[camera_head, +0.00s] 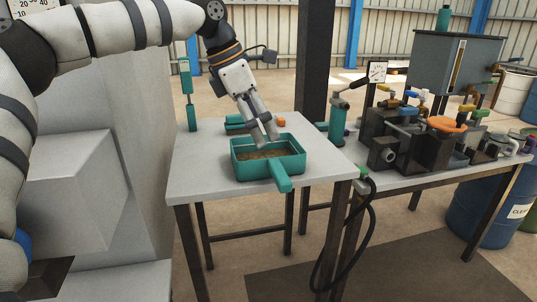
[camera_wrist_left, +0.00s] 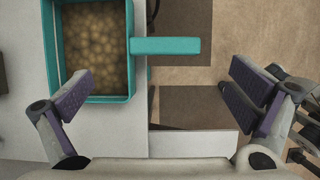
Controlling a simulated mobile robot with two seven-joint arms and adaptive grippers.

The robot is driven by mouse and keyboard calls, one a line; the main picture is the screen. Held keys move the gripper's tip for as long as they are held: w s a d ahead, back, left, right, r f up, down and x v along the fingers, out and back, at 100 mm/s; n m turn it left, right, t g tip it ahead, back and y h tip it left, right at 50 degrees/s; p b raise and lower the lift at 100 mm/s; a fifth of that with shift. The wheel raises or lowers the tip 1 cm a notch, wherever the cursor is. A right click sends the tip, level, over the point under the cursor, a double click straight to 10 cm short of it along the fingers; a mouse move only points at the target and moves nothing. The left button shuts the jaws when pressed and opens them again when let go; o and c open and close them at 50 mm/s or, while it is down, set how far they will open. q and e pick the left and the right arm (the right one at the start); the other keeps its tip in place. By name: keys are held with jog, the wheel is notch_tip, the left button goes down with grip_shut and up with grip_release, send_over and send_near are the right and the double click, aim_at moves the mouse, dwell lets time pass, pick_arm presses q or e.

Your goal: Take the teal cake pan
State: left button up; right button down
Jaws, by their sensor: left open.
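The teal cake pan (camera_head: 250,173) sits upright on the grey table, filled with brown lumpy contents. Its handle (camera_head: 280,177) points toward the table's front edge. In the left wrist view the pan (camera_wrist_left: 131,75) is at the upper left, and its handle (camera_wrist_left: 165,46) reaches right, beyond the fingertips. My left gripper (camera_head: 267,138) is open and empty, pointing down over the far part of the pan. In the left wrist view its fingers (camera_wrist_left: 163,88) are wide apart; the left finger overlaps the pan's lower rim in the picture. Whether it touches cannot be told. My right gripper is not in view.
The grey table (camera_head: 205,172) has free room left of the pan. Behind the pan are a teal item (camera_head: 235,123) and an orange block (camera_head: 280,122). A teal upright tool (camera_head: 187,95) stands back left. A teal cylinder (camera_head: 337,122) and machinery (camera_head: 400,135) stand right.

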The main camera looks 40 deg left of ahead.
aim_at(279, 169)
pick_arm(q)
jog(key=x, duration=1.1)
jog(key=shift+s+d+f+b, duration=0.2)
jog(key=shift+f+b, duration=0.1)
jog(key=shift+b, duration=0.05)
jog(key=c, duration=1)
